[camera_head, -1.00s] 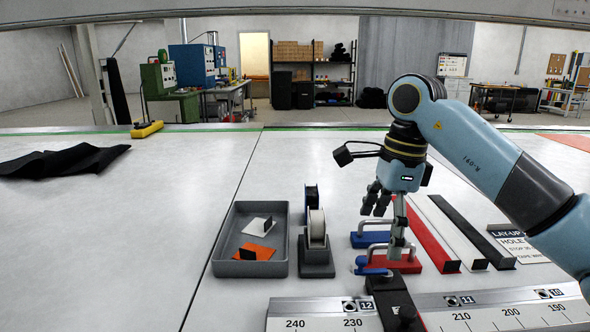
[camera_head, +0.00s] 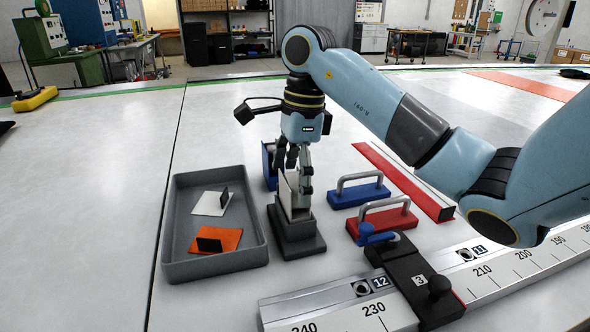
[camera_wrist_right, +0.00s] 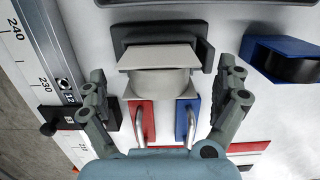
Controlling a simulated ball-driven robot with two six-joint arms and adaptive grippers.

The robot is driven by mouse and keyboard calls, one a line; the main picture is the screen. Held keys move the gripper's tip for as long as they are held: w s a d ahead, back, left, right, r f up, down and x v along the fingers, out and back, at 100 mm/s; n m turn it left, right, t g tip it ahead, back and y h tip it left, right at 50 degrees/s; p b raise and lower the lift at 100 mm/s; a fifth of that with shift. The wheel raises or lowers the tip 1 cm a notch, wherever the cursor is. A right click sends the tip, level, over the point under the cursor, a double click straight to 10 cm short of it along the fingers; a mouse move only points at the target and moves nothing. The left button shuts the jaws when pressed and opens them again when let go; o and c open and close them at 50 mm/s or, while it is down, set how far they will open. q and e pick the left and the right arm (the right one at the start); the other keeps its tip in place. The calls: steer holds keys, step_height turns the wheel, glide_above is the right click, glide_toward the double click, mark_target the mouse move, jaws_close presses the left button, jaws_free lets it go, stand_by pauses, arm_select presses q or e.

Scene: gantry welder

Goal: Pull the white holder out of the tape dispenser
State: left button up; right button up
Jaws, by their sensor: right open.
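The tape dispenser (camera_head: 298,246) has a dark grey base and stands on the white table just right of the grey tray. The white holder (camera_head: 284,193) sits upright in it; in the right wrist view the holder (camera_wrist_right: 158,57) shows as a pale plate, with the white roll below it in the picture. My right gripper (camera_head: 294,168) points down over the dispenser. Its fingers are open and spread on either side of the holder and roll in the wrist view (camera_wrist_right: 164,76), with visible gaps. Part of the holder is hidden by a finger in the head view. My left gripper is not visible.
A grey tray (camera_head: 172,235) holds a white and an orange plate. A blue dispenser (camera_head: 268,166) stands just behind. Blue (camera_head: 359,194) and red (camera_head: 382,224) handled blocks lie to the right. A ruler rail (camera_head: 345,316) with a black clamp (camera_head: 415,283) runs in front.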

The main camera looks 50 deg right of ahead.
steer(key=f, duration=0.3)
steer(key=shift+a, duration=0.2)
steer(key=shift+f, duration=0.35)
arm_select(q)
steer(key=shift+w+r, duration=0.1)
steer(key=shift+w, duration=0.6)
arm_select(e)
steer(key=shift+w, duration=0.1)
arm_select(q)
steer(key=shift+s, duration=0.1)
arm_select(e)
steer(key=shift+c, duration=0.5)
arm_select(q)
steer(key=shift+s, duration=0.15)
arm_select(e)
steer(key=c, duration=1)
steer(key=shift+c, duration=0.2)
arm_select(q)
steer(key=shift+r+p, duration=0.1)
steer(key=shift+p, duration=0.2)
arm_select(e)
steer(key=shift+r, duration=0.25)
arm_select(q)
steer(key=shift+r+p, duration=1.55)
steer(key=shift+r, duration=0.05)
arm_select(e)
steer(key=shift+r, duration=3.05)
